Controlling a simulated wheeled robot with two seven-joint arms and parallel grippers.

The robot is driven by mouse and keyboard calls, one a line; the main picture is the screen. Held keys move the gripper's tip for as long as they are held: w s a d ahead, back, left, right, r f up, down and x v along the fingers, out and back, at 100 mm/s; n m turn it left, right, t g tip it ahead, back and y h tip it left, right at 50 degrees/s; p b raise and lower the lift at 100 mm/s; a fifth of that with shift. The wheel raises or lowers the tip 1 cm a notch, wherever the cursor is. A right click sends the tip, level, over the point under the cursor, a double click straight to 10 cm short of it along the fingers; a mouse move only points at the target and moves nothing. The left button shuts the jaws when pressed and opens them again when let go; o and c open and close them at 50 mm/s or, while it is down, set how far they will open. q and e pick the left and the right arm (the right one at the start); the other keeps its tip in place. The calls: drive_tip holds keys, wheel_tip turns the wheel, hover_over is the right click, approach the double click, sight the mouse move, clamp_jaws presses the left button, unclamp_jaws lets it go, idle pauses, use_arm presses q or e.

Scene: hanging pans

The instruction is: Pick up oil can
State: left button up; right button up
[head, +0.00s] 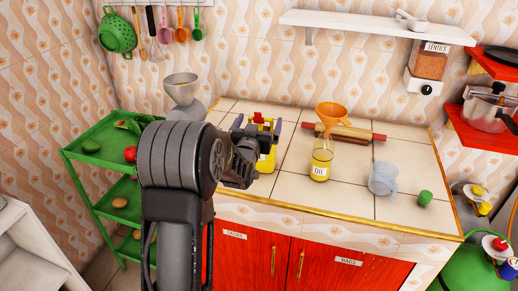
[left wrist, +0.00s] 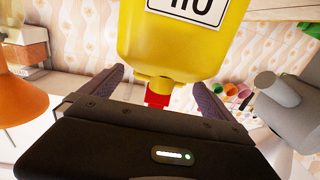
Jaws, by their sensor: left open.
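The yellow oil can (head: 266,160) stands on the tiled counter, partly hidden by my left gripper and arm. In the left wrist view it shows large and upside down, with its yellow body (left wrist: 190,40), a cropped black-and-white label and a red cap (left wrist: 157,99). My left gripper (head: 258,125) is open at the can's top. Its fingers (left wrist: 158,90) stand apart on either side of the red cap and neck, with gaps visible. My right gripper is in neither view.
A glass jar labelled OIL (head: 320,162) with an orange funnel (head: 331,115) stands right of the can. A rolling pin (head: 348,133) lies behind. A grey mixer (head: 184,95) stands left. The front counter is mostly clear.

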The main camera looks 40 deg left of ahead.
use_arm(q)
drive_tip(key=shift+c, duration=0.2)
drive_tip(key=c, duration=2.1)
drive_tip(key=shift+r, duration=0.15)
